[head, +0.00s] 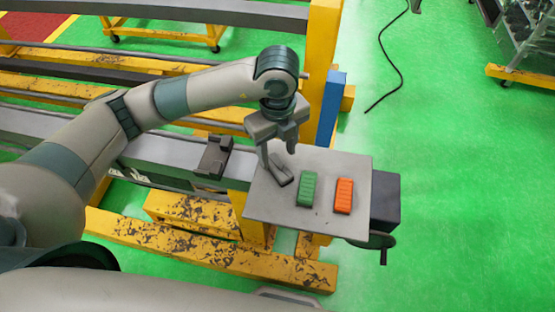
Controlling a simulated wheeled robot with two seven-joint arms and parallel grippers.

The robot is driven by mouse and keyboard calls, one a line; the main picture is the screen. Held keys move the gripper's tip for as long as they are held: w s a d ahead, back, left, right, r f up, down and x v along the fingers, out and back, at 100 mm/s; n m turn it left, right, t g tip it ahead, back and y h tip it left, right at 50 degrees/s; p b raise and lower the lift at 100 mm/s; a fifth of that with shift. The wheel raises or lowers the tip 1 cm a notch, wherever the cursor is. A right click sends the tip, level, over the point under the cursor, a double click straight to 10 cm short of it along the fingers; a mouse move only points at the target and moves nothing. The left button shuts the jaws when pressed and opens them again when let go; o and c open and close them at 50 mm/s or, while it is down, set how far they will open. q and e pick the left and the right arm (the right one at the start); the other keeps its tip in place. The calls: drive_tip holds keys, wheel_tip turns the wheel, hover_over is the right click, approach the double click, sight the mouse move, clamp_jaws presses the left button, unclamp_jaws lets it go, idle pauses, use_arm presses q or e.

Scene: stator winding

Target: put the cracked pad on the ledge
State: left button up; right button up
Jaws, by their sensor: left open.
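A grey plate (270,208) holds a green ribbed pad (307,189) near its middle and an orange ribbed pad (344,196) to the right of it. A small dark grey piece (283,175) shows at the plate's left side, just below my left gripper; I cannot tell whether the gripper touches it. No crack can be made out on any of the pads at this size. My left gripper (279,158) is open, pointing down over the upper left part of the plate. My right gripper is not in view. I cannot tell which surface is the ledge.
A dark grey bracket (214,157) sits on the grey rail (180,150) left of the plate. A blue post (329,108) and a yellow post (321,60) stand behind the plate. A dark box (385,198) adjoins its right edge. Green floor lies open at right.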

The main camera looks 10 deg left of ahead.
sight(278, 164)
use_arm(q)
wheel_tip(278, 164, up, 8)
drive_tip(key=b, duration=0.1)
drive_tip(key=shift+b, duration=0.35)
drive_tip(key=shift+f, duration=0.15)
idle(1.1)
